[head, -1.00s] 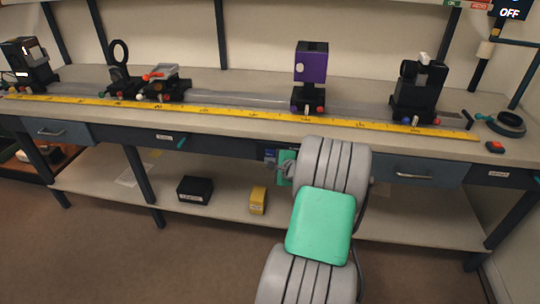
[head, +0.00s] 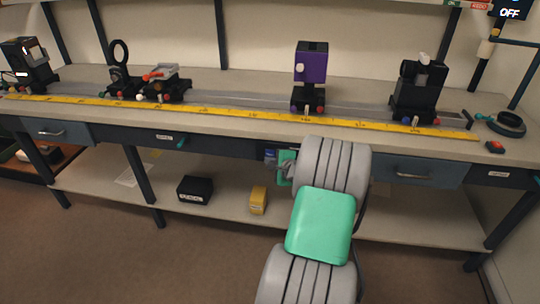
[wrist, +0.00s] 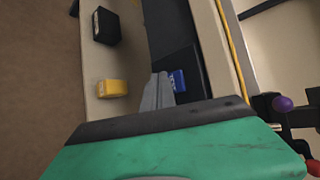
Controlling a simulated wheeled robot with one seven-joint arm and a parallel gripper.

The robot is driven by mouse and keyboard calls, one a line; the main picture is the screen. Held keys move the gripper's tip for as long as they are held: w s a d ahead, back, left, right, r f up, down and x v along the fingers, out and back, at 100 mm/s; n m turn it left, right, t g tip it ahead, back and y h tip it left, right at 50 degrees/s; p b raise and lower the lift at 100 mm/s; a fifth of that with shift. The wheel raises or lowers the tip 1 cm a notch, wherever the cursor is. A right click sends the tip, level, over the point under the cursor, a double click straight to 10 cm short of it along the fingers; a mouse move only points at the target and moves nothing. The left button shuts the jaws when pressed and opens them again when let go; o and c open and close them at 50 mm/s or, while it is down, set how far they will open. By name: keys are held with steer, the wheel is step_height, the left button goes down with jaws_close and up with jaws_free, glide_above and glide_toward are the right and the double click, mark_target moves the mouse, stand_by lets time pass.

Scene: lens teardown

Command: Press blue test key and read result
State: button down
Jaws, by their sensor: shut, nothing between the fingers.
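The blue key (wrist: 178,80), with pale lettering too small to read, sits on the dark bench front in the wrist view. A small blue patch (head: 270,155) under the bench top in the head view seems to be the same key. My gripper (wrist: 158,82) is shut and empty, its grey fingertips just left of the key in the wrist view. I cannot tell whether they touch it. In the head view my arm mostly hides the gripper. A dark display (head: 509,13) at the top right reads OFF.
A yellow ruler (head: 215,112) runs along the bench top (head: 240,85), with a purple block (head: 311,65) and other optical mounts behind it. A black box (head: 195,189) and a yellow box (head: 258,200) stand on the lower shelf. A drawer handle (head: 413,175) sticks out at right.

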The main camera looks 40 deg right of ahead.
steer(key=shift+w+d, duration=0.1)
steer(key=shift+d, duration=0.05)
steer(key=shift+w+d, duration=0.15)
steer(key=shift+d, duration=0.05)
steer(key=shift+w+d, duration=0.25)
steer(key=shift+d, duration=0.05)
stand_by(0.6)
steer(key=shift+s+a, duration=0.1)
steer(key=shift+s+a+p, duration=0.3)
steer(key=shift+s+a, duration=0.1)
steer(key=shift+a, duration=0.15)
steer(key=shift+a, duration=0.1)
steer(key=shift+s+a+p, duration=0.5)
steer(key=shift+s+a, duration=0.3)
steer(key=shift+a, duration=0.15)
steer(key=shift+s+a+p, duration=0.45)
steer(key=shift+s+a, duration=0.3)
steer(key=shift+a, duration=0.2)
